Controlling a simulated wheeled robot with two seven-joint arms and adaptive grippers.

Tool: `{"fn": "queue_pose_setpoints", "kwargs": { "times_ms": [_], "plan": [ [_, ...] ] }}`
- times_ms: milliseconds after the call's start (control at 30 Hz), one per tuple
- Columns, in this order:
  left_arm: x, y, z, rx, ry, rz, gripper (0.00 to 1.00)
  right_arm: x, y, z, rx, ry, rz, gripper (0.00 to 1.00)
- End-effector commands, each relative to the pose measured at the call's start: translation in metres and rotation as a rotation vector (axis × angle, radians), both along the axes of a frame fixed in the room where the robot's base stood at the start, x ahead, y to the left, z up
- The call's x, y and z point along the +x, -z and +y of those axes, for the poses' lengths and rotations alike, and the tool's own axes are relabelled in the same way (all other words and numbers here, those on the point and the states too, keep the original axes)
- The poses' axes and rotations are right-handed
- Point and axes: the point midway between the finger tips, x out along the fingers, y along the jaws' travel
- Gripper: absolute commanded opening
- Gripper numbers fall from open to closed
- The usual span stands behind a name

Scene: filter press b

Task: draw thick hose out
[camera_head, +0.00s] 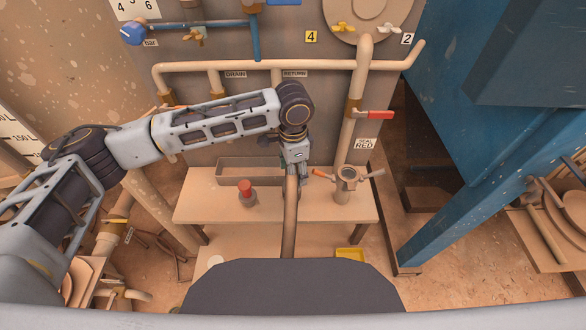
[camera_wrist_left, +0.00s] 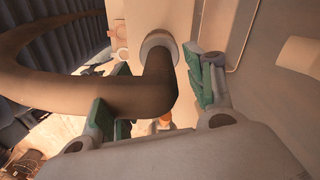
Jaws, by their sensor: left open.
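The thick brown hose (camera_head: 289,215) runs from under my left gripper down the picture in the head view. In the left wrist view the hose (camera_wrist_left: 95,92) curves in from the left, bends, and meets a round grey collar (camera_wrist_left: 160,42). My left gripper (camera_head: 297,160) is over the upper end of the hose in front of the panel. Its green-padded fingers (camera_wrist_left: 155,97) are open, one on each side of the bend. I cannot tell whether either pad touches the hose. In the head view my gripper hides the hose's joint. My right gripper is not in view.
A low bench (camera_head: 215,205) stands below the pipe panel. It holds a shallow tray (camera_head: 235,178), a red-capped item (camera_head: 246,192) and a metal fitting with side handles (camera_head: 346,184). A red-handled valve (camera_head: 378,115) is at the right. A blue post (camera_head: 450,205) stands farther right.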

Motion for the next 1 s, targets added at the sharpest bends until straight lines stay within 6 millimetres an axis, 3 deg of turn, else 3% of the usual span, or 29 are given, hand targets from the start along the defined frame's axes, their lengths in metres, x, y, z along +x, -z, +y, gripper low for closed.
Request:
{"fn": "queue_pose_setpoints", "kwargs": {
  "times_ms": [67,433,1000],
  "plan": [
    [0.0000,-0.0001,0.0000,0.000,0.000,0.000,0.46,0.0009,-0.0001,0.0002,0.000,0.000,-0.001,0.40],
    [0.0000,-0.0003,0.0000,0.000,0.000,0.000,0.00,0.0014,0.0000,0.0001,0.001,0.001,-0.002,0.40],
    [0.0002,-0.0073,-0.0003,-0.001,0.000,0.000,0.00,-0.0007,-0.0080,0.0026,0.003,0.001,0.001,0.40]
  ]
}}
